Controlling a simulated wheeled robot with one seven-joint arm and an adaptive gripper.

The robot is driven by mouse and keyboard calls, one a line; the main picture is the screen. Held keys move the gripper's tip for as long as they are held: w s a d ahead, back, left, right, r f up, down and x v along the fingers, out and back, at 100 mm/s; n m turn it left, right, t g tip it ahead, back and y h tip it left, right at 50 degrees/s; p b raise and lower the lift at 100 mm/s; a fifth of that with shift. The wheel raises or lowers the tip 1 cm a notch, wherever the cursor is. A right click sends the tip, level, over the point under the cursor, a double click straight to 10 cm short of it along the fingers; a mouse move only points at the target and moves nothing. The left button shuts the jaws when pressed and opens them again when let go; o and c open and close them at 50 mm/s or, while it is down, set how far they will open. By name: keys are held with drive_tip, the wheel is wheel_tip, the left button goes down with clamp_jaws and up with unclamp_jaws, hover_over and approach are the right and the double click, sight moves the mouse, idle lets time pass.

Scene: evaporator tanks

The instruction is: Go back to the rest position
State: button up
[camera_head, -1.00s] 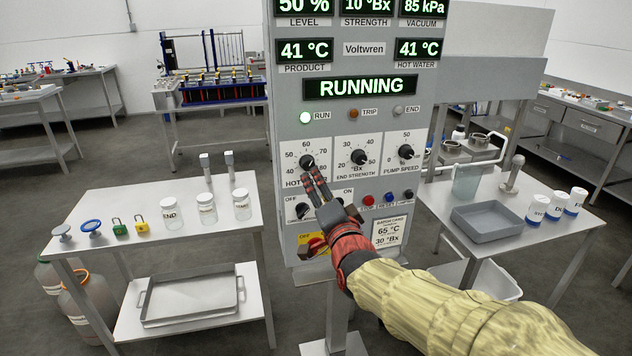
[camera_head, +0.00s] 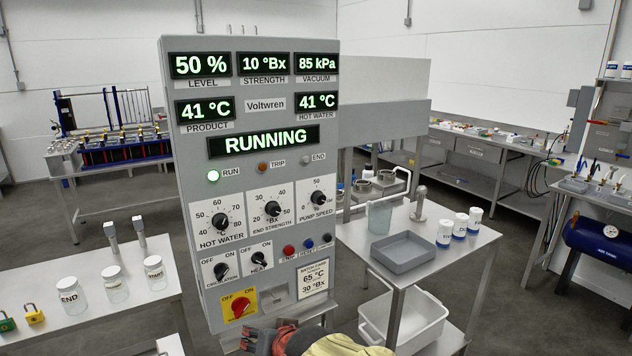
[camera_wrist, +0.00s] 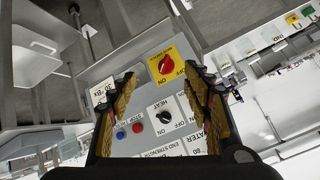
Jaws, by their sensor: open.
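My gripper (camera_wrist: 160,100) is open and empty in the wrist view, its two fingers spread with the control panel between and beyond them. The hot water knob (camera_head: 220,221), end strength knob (camera_head: 272,209) and pump speed knob (camera_head: 317,197) are in view. The red switch on yellow (camera_head: 239,306) sits low on the panel.
A table with labelled jars (camera_head: 72,296) stands left of the panel. Right of it, another table holds a grey tray (camera_head: 402,252), a clear beaker (camera_head: 379,217) and white labelled containers (camera_head: 461,224). A white bin (camera_head: 405,318) is underneath. Floor shows beyond the right table.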

drive_tip(key=s+d+r+n+g+h+p, duration=0.15)
drive_tip(key=s+d+g+h, duration=0.25)
drive_tip(key=s+d, duration=1.6)
drive_tip(key=s+d+r+m+p, duration=0.1)
drive_tip(key=d+r, duration=0.2)
drive_tip(key=d, duration=0.2)
drive_tip(key=s+d+r+m+t+h+p, duration=0.1)
drive_tip(key=s+d+r, duration=0.1)
drive_tip(key=d, duration=0.4)
drive_tip(key=shift+r, duration=0.4)
drive_tip(key=shift+m, duration=0.25)
drive_tip(key=shift+c, duration=0.7)
